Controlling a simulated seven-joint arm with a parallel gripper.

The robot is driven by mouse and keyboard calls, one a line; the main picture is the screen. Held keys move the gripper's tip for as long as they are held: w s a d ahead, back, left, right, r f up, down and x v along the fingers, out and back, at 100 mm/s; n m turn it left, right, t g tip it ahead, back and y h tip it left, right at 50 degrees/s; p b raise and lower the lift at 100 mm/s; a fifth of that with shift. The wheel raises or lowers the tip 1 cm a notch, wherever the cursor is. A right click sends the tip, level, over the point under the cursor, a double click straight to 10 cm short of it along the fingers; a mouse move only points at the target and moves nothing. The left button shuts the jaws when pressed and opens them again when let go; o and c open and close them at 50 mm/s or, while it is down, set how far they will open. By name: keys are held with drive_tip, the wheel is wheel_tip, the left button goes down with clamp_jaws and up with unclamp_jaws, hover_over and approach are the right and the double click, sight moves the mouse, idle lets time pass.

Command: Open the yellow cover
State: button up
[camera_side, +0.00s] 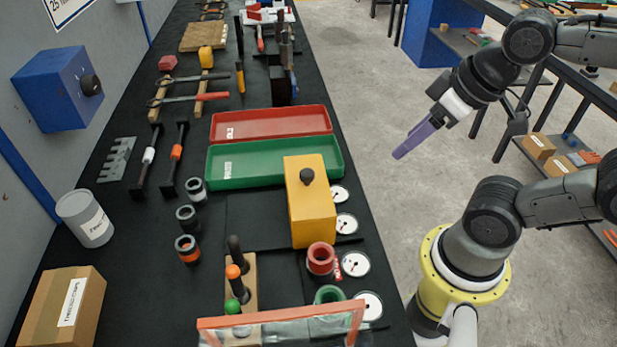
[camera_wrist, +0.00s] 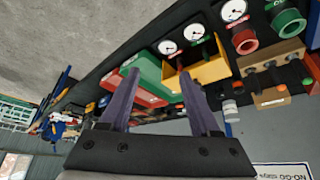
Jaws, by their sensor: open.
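The yellow cover (camera_side: 312,215) is a box-shaped yellow piece with a black knob on top. It sits on the black bench in the side view, in front of the green tray and left of a row of gauges. It also shows in the wrist view (camera_wrist: 213,72), at the upper right. My gripper (camera_side: 398,154) has purple fingers and hangs over the floor side of the bench, to the right of and apart from the cover. In the wrist view its two fingers (camera_wrist: 160,80) are spread with nothing held between them.
A green tray (camera_side: 220,170) and a red tray (camera_side: 225,130) lie behind the cover. Several white gauges (camera_side: 346,223) line the bench's right edge. A red ring (camera_side: 321,258) stands in front of the cover. The air between my gripper and the bench looks clear.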

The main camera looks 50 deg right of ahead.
wheel_tip(320, 180, up, 6)
drive_tip(key=n+g, duration=0.6)
hover_over(306, 172)
wheel_tip(306, 172, down, 13)
drive_tip(key=shift+s+f, duration=0.1)
drive_tip(key=shift+c, duration=0.3)
drive_tip(key=c, duration=0.9)
clamp_jaws()
